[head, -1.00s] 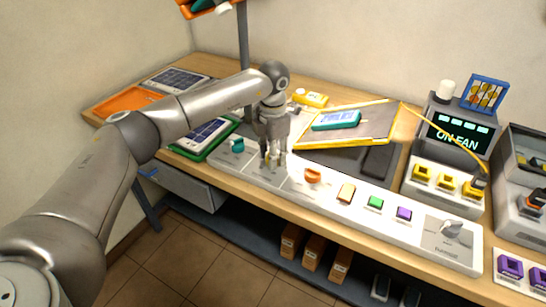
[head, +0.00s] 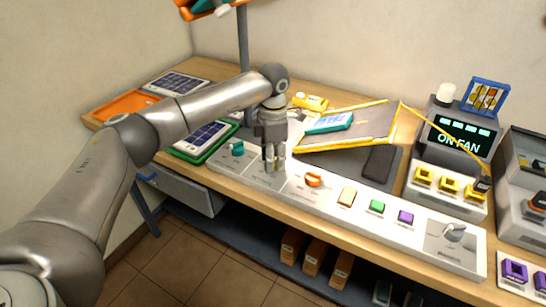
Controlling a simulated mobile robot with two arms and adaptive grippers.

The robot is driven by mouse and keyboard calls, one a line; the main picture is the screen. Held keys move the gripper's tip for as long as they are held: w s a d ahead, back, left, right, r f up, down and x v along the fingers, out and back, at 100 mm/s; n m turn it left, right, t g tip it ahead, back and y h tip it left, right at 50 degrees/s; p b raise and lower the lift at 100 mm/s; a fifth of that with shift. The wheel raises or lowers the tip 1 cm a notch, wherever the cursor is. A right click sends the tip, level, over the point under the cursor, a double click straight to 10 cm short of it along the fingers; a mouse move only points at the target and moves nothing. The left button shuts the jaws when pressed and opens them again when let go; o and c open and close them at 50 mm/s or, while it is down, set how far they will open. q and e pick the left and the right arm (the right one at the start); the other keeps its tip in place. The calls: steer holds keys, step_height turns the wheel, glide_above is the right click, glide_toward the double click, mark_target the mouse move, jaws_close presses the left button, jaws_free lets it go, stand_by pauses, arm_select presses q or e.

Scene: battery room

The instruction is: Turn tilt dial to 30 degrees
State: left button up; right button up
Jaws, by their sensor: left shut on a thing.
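A long white control panel (head: 330,209) runs along the front of the workbench. My left gripper (head: 273,167) points down at it, shut on a dial between a teal knob (head: 237,148) and an orange knob (head: 313,180). The fingers hide this dial almost wholly, so its pointer and angle cannot be read. Behind the panel, a yellow-edged board (head: 372,122) is tilted and has a teal device (head: 329,122) on it. My right gripper is not in view.
A black display unit (head: 459,136) reading "ON FAN" stands at right. Solar panels (head: 205,137) and an orange tray (head: 124,104) lie at left.

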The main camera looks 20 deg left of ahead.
arm_select(q)
steer(key=o, duration=1.1)
steer(key=shift+c, duration=0.2)
step_height(320, 180, up, 12)
